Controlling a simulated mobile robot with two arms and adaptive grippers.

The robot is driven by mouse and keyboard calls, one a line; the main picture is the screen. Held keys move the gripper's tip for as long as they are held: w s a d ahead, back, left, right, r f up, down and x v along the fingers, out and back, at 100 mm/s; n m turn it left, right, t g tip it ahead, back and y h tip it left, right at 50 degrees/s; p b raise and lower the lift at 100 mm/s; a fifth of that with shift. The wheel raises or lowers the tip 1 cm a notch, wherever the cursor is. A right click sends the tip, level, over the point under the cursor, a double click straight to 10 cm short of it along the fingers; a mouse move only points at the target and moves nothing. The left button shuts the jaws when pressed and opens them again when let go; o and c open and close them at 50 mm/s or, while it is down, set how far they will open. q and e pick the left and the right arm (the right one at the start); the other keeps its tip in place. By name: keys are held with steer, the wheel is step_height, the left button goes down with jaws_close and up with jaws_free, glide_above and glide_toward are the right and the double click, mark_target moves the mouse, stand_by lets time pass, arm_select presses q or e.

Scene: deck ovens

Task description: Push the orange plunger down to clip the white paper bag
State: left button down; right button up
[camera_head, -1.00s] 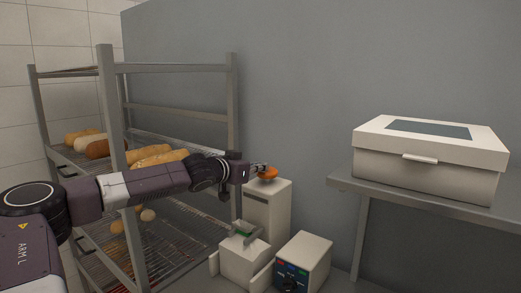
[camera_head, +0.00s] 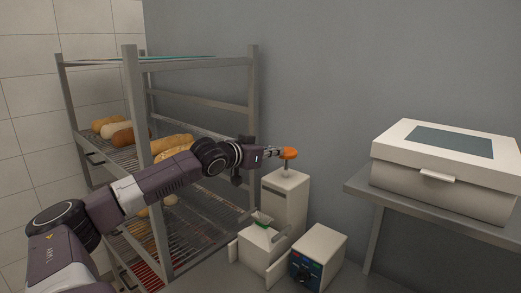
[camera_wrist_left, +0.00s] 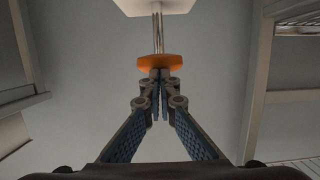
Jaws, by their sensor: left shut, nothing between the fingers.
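The orange plunger (camera_head: 289,153) is a round knob on a thin metal stem, raised above the top of a tall white machine (camera_head: 285,198). My left gripper (camera_head: 281,153) is shut and empty, with its fingertips at the left side of the knob. In the left wrist view the shut fingertips (camera_wrist_left: 161,84) are at the knob's edge, partly overlapping the orange knob (camera_wrist_left: 158,62); I cannot tell whether they touch. A white, bag-like object (camera_head: 259,241) with a green part at its top stands at the machine's front. My right gripper is out of view.
A white control box (camera_head: 319,255) with buttons and a dial stands right of the bag-like object. A metal rack (camera_head: 137,160) with loaves is at left. A white lidded box (camera_head: 443,185) sits on a grey shelf at right. A grey wall stands behind.

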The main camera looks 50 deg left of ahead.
arm_select(q)
steer(key=b+v, duration=0.1)
steer(key=v, duration=0.6)
steer(key=shift+s+b, duration=0.2)
steer(key=shift+b, duration=0.2)
steer(key=shift+r, duration=0.25)
